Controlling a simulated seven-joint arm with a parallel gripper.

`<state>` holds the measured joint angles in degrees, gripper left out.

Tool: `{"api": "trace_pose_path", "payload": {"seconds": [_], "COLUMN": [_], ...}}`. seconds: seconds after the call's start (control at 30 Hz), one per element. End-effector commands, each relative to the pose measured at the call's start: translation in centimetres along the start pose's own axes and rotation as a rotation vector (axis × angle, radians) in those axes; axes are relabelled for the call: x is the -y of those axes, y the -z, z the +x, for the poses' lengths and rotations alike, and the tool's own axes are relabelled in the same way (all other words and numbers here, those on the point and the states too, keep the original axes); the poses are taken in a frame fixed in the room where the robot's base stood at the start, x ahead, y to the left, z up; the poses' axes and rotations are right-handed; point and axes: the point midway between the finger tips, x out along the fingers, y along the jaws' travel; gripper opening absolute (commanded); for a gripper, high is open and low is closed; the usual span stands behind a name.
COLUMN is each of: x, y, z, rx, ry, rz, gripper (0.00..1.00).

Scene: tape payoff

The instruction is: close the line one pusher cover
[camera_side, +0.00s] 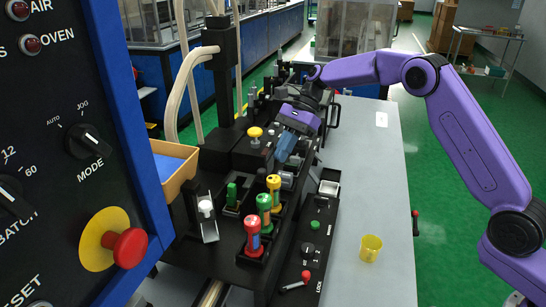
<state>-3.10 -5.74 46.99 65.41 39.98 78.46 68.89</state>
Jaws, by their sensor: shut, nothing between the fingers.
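My gripper (288,149) reaches over the far half of the black machine bed (236,244), pointing down and to the left. Its fingers are shut and hold nothing. I cannot pick out the line one pusher cover with certainty. A small clear-grey part (287,180) lies just below my fingertips, and whether they touch is too small to tell. My gripper and wrist hide part of the machine behind them.
Red (253,238), green (264,209) and yellow-topped (273,190) spools stand in a row in front of my gripper. A yellow knob (255,132) is to its left. A yellow cup (370,248) stands on the mostly clear grey table (375,180). The control panel (70,150) fills the left.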

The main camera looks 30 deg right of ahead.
Motion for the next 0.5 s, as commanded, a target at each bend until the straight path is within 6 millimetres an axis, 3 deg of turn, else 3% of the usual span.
{"api": "trace_pose_path", "payload": {"seconds": [0.2, 0.5], "x": [0.0, 0.0], "y": [-2.0, -2.5], "z": [2.0, 2.6], "rx": [0.001, 0.001], "ry": [-0.001, 0.000], "rz": [-0.004, -0.003], "gripper": [0.00, 0.00]}}
